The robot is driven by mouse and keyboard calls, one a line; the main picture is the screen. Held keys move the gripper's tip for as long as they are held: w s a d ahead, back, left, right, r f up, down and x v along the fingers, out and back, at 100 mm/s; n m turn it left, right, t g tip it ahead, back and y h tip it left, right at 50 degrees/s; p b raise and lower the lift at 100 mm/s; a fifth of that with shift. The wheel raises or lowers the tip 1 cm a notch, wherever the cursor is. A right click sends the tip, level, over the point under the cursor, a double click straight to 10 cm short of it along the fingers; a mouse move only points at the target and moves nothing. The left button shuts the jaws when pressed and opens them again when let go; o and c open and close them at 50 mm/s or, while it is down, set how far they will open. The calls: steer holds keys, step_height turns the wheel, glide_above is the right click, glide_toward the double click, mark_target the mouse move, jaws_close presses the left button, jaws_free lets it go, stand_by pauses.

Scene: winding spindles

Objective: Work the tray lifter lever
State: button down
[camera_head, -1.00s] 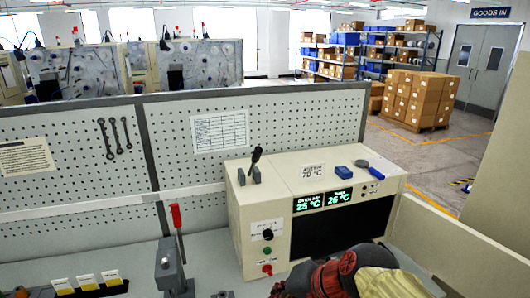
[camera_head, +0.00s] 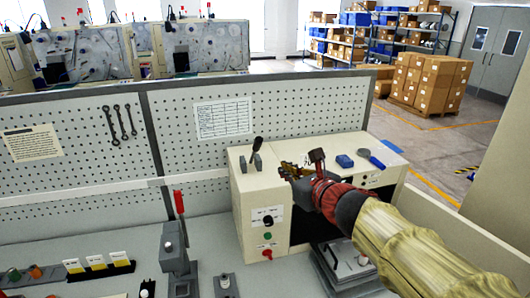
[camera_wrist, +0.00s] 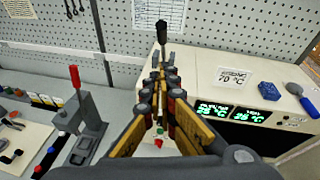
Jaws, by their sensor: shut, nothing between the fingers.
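A lever with a black handle (camera_head: 257,145) stands between grey brackets on top of the cream machine (camera_head: 240,185), at its left end. It also shows in the wrist view (camera_wrist: 162,32), straight beyond my fingertips. My gripper (camera_head: 284,168) is shut and empty, above the machine top just right of the lever in the head view. In the wrist view my gripper (camera_wrist: 160,72) hides the lever's lower part, so I cannot tell whether they touch. A second lever, with a red handle (camera_head: 179,204), stands on a grey clamp-like stand left of the machine.
A blue block (camera_head: 345,161) and a blue-handled tool (camera_head: 371,158) lie on the machine top, right of my gripper. A knob (camera_head: 268,221) and buttons are on its front. A pegboard (camera_head: 205,150) stands close behind. The bench between the red-handled stand and the machine is partly clear.

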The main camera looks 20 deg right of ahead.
stand_by(0.4)
steer(key=b, duration=0.1)
glide_toward(259, 146)
steer(key=w+f, duration=0.3)
steer(key=shift+w+a+r, duration=0.35)
steer(key=shift+w+r, duration=0.1)
steer(key=shift+w, duration=0.15)
steer(key=shift+w+r+p, duration=0.25)
steer(key=shift+r+p, duration=0.25)
steer(key=shift+p, duration=0.6)
steer(key=shift+w+g, duration=0.1)
steer(key=shift+g, duration=0.2)
